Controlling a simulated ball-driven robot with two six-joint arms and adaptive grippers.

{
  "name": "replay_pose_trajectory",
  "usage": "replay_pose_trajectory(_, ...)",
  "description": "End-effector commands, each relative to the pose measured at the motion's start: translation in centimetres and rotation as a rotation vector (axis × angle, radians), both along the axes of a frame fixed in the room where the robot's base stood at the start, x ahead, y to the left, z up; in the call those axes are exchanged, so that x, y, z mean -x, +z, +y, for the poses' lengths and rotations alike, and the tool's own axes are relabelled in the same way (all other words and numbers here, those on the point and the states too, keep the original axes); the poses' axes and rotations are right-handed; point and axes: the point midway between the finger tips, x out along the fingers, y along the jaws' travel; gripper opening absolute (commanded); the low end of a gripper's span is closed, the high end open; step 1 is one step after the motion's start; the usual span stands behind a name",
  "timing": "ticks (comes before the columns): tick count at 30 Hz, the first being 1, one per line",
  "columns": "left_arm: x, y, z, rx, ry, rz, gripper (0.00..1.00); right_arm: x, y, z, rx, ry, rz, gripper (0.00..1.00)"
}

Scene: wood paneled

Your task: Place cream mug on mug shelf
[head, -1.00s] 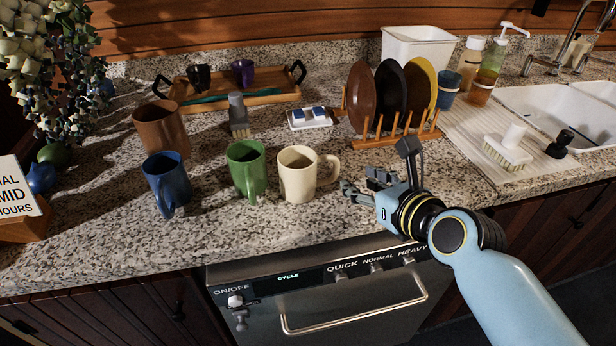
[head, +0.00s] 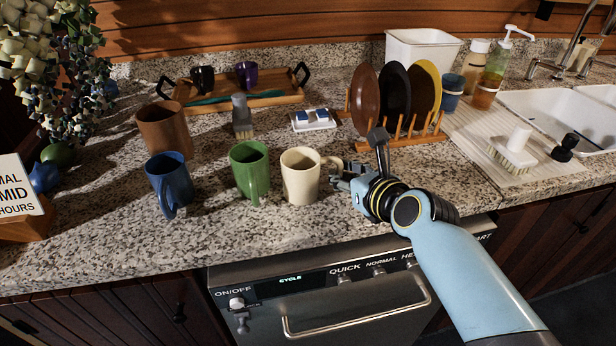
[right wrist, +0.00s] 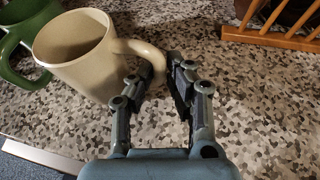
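The cream mug (head: 300,175) stands upright on the granite counter, its handle pointing right. In the right wrist view the cream mug (right wrist: 78,55) is at the upper left. My right gripper (head: 354,166) is just right of the mug, low over the counter. In the right wrist view my right gripper (right wrist: 152,82) is open, with the handle's outer curve between or just beyond its fingertips. Contact cannot be told. My left gripper is not in view. I cannot make out a mug shelf in these frames.
A green mug (head: 249,170) and a blue mug (head: 169,182) stand left of the cream mug. A wooden plate rack (head: 412,139) is behind my right gripper. A tray (head: 240,101) with dark mugs lies at the back. The dishwasher (head: 360,290) is below the counter edge.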

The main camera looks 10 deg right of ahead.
Motion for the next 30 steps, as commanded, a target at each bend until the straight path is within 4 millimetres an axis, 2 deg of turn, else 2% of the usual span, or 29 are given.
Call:
replay_pose_trajectory(1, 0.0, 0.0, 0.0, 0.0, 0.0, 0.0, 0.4, 0.0, 0.0, 0.0, 0.0, 0.0, 0.0, 0.07)
replay_pose_trajectory(3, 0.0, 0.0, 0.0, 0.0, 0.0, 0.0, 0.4, 0.0, 0.0, 0.0, 0.0, 0.0, 0.0, 0.0)
replay_pose_trajectory(20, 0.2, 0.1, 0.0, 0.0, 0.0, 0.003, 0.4, 0.0, 0.3, 0.0, -0.001, 0.0, -0.002, 0.0)
replay_pose_trajectory(26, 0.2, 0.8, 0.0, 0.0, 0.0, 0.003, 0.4, 0.0, 2.3, 0.0, -0.001, 0.0, -0.004, 0.0)
replay_pose_trajectory(30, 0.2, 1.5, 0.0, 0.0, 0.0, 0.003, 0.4, 0.2, 4.8, -0.4, 0.002, -0.001, -0.004, 0.0)
